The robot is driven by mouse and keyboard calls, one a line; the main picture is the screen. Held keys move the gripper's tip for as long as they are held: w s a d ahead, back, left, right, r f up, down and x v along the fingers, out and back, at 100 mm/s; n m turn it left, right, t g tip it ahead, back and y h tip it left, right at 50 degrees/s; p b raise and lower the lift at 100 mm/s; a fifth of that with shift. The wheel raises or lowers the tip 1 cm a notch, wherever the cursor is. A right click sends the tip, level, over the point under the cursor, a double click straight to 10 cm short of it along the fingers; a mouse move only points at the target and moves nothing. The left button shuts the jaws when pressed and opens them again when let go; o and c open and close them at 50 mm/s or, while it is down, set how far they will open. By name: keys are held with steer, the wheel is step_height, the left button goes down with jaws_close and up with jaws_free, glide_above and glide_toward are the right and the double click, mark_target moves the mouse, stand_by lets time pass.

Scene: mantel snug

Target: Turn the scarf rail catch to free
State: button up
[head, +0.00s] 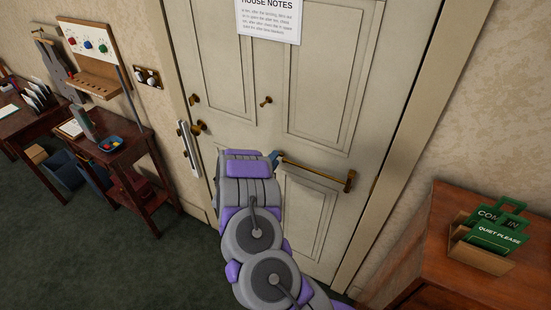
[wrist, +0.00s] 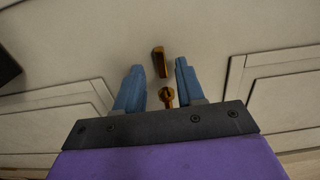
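The brass scarf rail (head: 315,171) runs across the lower part of the cream door, sloping down to the right to a thicker end piece. My gripper (head: 275,156) is at the rail's left end, largely hidden behind my arm. In the wrist view my gripper (wrist: 159,68) has its two blue fingers apart. A brass bar piece (wrist: 160,62) shows between the fingertips, and a small round brass piece (wrist: 167,97) shows nearer the palm. I cannot tell which is the catch, how it is turned, or whether a finger touches it.
The cream door (head: 245,60) carries a paper notice (head: 269,18), a small brass knob (head: 266,101) and brass fittings at its left edge. A side table (head: 125,155) stands left. A wooden cabinet (head: 435,215) with green signs (head: 498,236) stands right. Green carpet (head: 110,270) is clear at lower left.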

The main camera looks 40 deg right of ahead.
steer(key=shift+x, duration=1)
steer(key=shift+s, duration=0.1)
jaws_close()
